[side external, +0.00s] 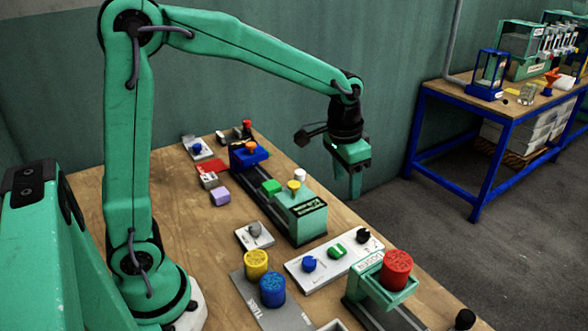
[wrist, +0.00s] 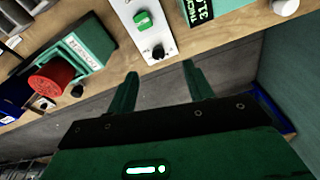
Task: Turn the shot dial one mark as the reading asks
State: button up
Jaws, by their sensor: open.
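A white panel (side external: 335,262) on the bench carries a blue knob (side external: 309,264), a green knob (side external: 337,250) and a black knob (side external: 363,236). The wrist view shows the green knob (wrist: 143,20) and black knob (wrist: 158,52). I cannot tell by label which knob is the shot dial. A green unit (side external: 300,218) has a dark display (side external: 310,207); the wrist view shows part of its display (wrist: 197,10) with "31", the rest cut off. My gripper (side external: 355,185) is open and empty, raised beyond the bench's far edge. Its fingers show in the wrist view (wrist: 160,75), apart from the knobs.
A green doser (side external: 385,287) with a red canister (side external: 397,268) stands at the front right. Yellow (side external: 256,264) and blue (side external: 272,289) canisters stand on a grey plate. A grey knob (side external: 254,229) sits on a small plate. A blue-framed table (side external: 500,105) stands behind.

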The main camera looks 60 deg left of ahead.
jog(key=g, duration=0.1)
send_over(364, 232)
jog(key=shift+m, duration=0.4)
notch_tip(364, 232, down, 8)
jog(key=shift+r, duration=0.1)
jog(key=shift+f, duration=0.2)
jog(key=shift+f, duration=3.75)
jog(key=c, duration=1)
